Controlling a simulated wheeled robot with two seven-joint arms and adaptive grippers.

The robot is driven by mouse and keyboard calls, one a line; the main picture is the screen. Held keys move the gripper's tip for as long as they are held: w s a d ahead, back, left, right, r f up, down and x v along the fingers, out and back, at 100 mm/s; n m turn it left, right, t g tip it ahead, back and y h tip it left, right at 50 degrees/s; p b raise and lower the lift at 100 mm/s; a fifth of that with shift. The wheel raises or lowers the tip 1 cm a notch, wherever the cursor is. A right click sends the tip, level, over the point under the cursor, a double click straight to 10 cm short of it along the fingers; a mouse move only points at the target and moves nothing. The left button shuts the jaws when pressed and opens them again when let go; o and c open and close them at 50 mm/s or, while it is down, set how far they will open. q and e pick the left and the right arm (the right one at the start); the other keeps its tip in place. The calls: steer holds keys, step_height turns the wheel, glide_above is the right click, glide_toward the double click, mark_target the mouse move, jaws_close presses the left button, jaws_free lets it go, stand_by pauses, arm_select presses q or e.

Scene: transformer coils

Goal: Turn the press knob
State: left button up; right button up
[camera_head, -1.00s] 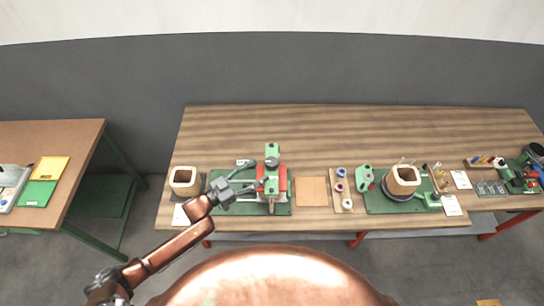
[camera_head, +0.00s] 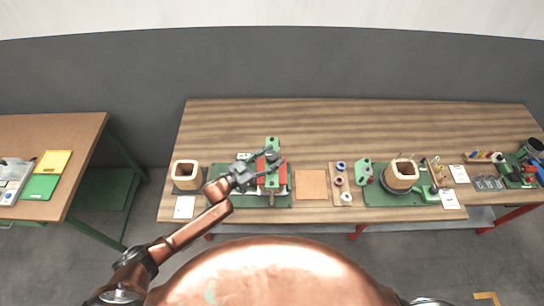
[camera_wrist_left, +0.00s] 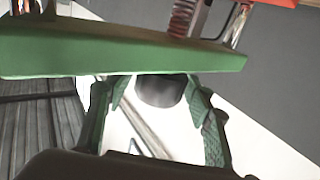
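The press (camera_head: 272,180) has a green frame with red parts and stands on a green mat on the wooden table. Its dark round knob (camera_head: 271,156) sits on top of the press. My left gripper (camera_head: 275,158) is at the top of the press, with its fingers spread around the knob. In the left wrist view the dark knob (camera_wrist_left: 160,90) shows between the two fingers (camera_wrist_left: 160,100), below a green beam (camera_wrist_left: 120,52) of the press. The fingers look apart from the knob, though contact is hard to judge. My right gripper is out of view.
Left of the press is a wooden coil frame (camera_head: 186,175). Right of it lie a tan board (camera_head: 311,184), a rack with several rings (camera_head: 342,187) and a second green station (camera_head: 385,198). The back of the table (camera_head: 330,125) is clear. A side table (camera_head: 60,130) stands at left.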

arm_select(q)
steer(key=c, duration=0.9)
steer(key=shift+f+m+g+h+b, duration=0.15)
steer(key=shift+m+g+h+b, duration=0.45)
steer(key=shift+m+g+b, duration=0.35)
steer(key=shift+g+h+b, duration=0.3)
steer(key=shift+g+b, duration=0.2)
steer(key=shift+g, duration=0.05)
steer(key=o, duration=1.2)
steer(key=shift+c, duration=0.2)
steer(key=shift+a, duration=0.1)
